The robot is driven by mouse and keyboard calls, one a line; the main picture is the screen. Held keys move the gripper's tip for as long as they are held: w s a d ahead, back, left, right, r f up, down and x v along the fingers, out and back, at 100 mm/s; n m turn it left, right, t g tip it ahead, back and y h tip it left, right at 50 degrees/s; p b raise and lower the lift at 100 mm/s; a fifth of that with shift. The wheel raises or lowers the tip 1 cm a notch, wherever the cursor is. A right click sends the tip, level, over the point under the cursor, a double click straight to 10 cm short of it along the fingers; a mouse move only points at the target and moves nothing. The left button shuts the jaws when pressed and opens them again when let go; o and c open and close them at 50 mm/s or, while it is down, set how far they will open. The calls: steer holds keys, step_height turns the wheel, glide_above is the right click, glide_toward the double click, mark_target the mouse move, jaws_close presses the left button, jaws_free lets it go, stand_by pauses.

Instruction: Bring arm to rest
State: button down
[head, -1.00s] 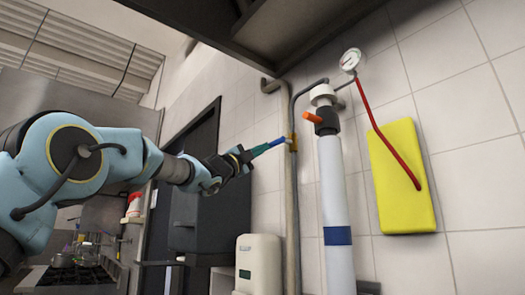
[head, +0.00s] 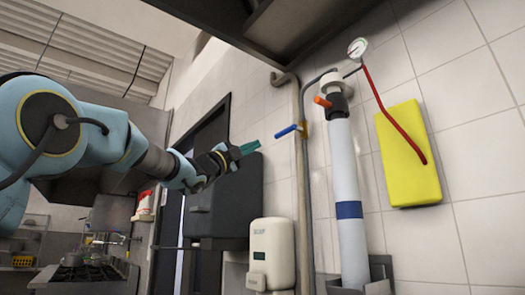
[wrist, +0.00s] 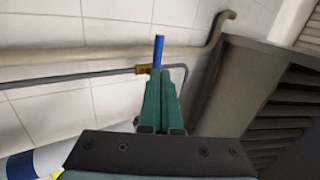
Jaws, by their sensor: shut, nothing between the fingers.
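My gripper (head: 250,148) has green fingers and is shut and empty. In the head view it points right toward the tiled wall, a short way left of a blue valve handle (head: 287,131) on a thin wall pipe. A clear gap shows between the fingertips and the handle. In the wrist view the shut fingers (wrist: 160,85) point up, and the blue handle (wrist: 158,50) shows just beyond their tips. My blue arm is stretched out from the left side of the head view.
A white cylinder (head: 345,180) with an orange handle (head: 322,101) stands right of the pipe. A gauge (head: 357,48) with a red hose and a yellow board (head: 408,155) are further right. A dark hood (head: 300,25) hangs above. A soap dispenser (head: 272,250) is below.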

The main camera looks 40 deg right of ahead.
steer(key=b+v, duration=0.1)
steer(key=v, duration=0.2)
steer(key=shift+w+a+f, duration=0.1)
steer(key=shift+a+f, duration=0.05)
steer(key=shift+a, duration=0.1)
